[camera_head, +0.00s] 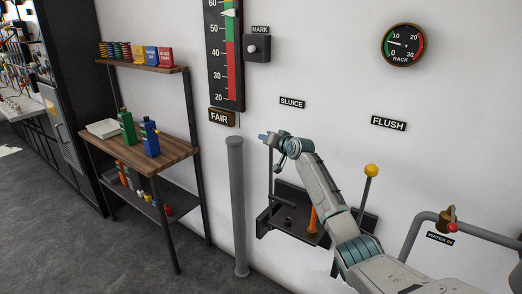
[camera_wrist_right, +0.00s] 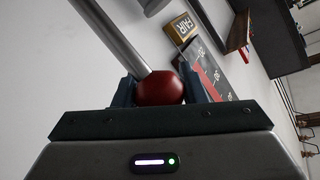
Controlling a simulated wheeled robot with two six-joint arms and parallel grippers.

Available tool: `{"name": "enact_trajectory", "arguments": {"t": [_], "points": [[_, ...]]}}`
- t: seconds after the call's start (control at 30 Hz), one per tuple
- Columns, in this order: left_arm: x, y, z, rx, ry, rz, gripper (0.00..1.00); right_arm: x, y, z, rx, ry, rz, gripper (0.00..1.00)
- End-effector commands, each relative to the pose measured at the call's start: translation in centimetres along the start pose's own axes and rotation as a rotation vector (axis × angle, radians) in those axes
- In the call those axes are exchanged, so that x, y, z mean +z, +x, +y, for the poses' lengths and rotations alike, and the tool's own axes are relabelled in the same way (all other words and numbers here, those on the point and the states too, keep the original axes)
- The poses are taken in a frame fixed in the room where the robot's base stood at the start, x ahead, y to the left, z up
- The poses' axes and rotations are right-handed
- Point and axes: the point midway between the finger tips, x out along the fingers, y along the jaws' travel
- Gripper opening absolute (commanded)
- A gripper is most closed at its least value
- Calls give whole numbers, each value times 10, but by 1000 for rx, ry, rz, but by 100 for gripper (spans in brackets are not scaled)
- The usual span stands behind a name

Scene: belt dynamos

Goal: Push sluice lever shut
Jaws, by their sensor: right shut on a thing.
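The sluice lever is a thin grey rod (camera_head: 269,172) below the SLUICE label (camera_head: 292,102), rising from a dark wall bracket (camera_head: 285,232). Its red ball knob (camera_wrist_right: 160,88) shows in the right wrist view, at the end of the metal rod (camera_wrist_right: 112,36). My right gripper (camera_head: 265,137) is at the top of the rod, its fingers on both sides of the knob and shut on it. In the head view the knob is hidden by the gripper. My left gripper is out of view.
A yellow-knobbed lever (camera_head: 371,171) stands right of my right arm, below the FLUSH label (camera_head: 389,123). An orange handle (camera_head: 312,220) is at the bracket. A grey post (camera_head: 238,205) stands left of it. A wooden shelf unit (camera_head: 165,152) is further left. A pipe with a valve (camera_head: 447,216) is at right.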

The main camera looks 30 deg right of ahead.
Motion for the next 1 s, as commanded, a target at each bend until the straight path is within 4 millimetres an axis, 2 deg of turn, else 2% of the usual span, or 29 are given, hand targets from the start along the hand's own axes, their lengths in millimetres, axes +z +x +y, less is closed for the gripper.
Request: {"name": "enact_trajectory", "arguments": {"t": [0.2, 0.57, 0.6, 0.7, 1.0], "points": [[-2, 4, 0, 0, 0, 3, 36, -8, 5, 8, 2, 24, -10, 0], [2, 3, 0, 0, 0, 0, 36, -12, 4, 8, 1, 23, -6, 0], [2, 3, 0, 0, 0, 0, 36, -13, 4, 8, 1, 23, -5, 42], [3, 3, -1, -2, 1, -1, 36, -12, 4, 8, 2, 23, -6, 59], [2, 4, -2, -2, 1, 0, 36, -8, 4, 9, 2, 24, -12, 59]]}}
